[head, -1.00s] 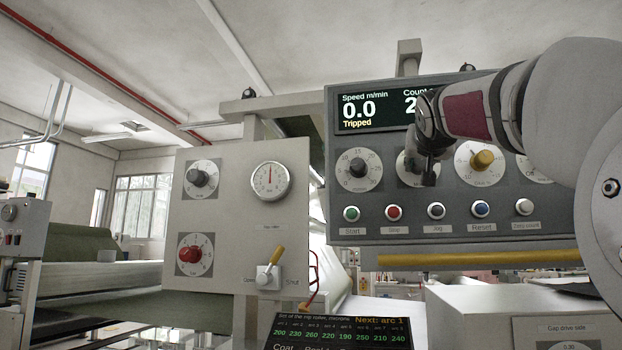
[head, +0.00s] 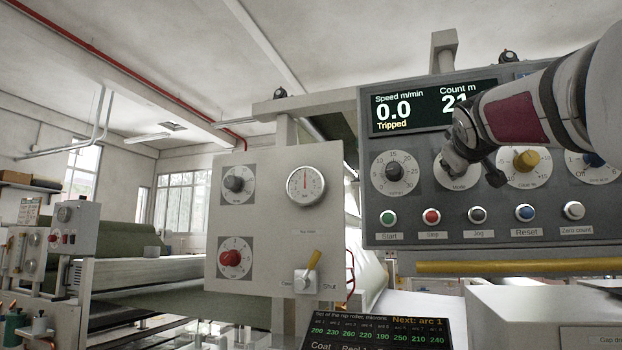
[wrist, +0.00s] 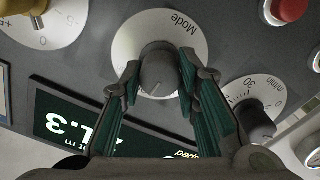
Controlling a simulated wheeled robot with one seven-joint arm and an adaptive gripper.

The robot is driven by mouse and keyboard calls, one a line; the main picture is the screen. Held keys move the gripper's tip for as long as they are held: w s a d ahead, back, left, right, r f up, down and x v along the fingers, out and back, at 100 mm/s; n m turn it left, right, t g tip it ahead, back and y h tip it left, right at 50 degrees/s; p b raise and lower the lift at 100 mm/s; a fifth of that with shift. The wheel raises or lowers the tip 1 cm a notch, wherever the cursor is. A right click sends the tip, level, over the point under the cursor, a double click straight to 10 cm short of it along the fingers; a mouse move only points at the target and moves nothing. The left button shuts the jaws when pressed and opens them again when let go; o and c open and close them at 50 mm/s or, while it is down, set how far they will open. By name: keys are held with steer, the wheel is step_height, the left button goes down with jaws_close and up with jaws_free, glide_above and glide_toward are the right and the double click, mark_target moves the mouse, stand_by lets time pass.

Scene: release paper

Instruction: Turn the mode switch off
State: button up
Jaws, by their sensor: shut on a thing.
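The mode switch (wrist: 158,72) is a dark grey round knob on a white dial plate (wrist: 202,38) marked "Mode". In the wrist view my gripper (wrist: 160,78) has a green-padded finger on each side of the knob and is shut on it. A thin pointer line shows on the knob's face, but the position marks around it are not readable. In the head view my gripper (head: 474,168) is at the mode dial (head: 458,186) on the grey control panel and hides its knob.
Close beside it are a black speed knob (head: 394,172) and a yellow knob (head: 527,160). A row of buttons, including Stop (head: 432,216) and Reset (head: 525,212), lies just below. The display (head: 392,110) above reads 0.0 and "Tripped".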

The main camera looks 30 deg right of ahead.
steer(key=shift+n, duration=0.3)
steer(key=o, duration=1.2)
steer(key=v, duration=1.2)
